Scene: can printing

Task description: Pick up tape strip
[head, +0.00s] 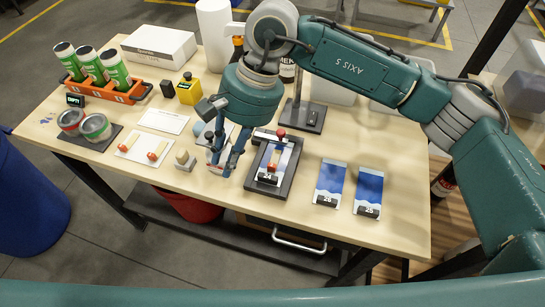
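Cream strips with red ends, which look like tape strips (156,151), lie on a white card (131,152) left of my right gripper. A similar pale strip lies on a printed label in the dark fixture (262,184), with a red knob at its far end. My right gripper (221,170) points down just left of this fixture, low over the table. Its two fingers are apart. Small items behind the fingers are partly hidden, and I cannot tell whether they touch them. My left gripper is out of view.
A stamp-like block (185,161) stands close left of the gripper. Two blue labels (330,181) lie right of the fixture. An orange rack (108,94) with green cans, two open tins (95,127) and a yellow box (189,91) are left. The front right table corner is clear.

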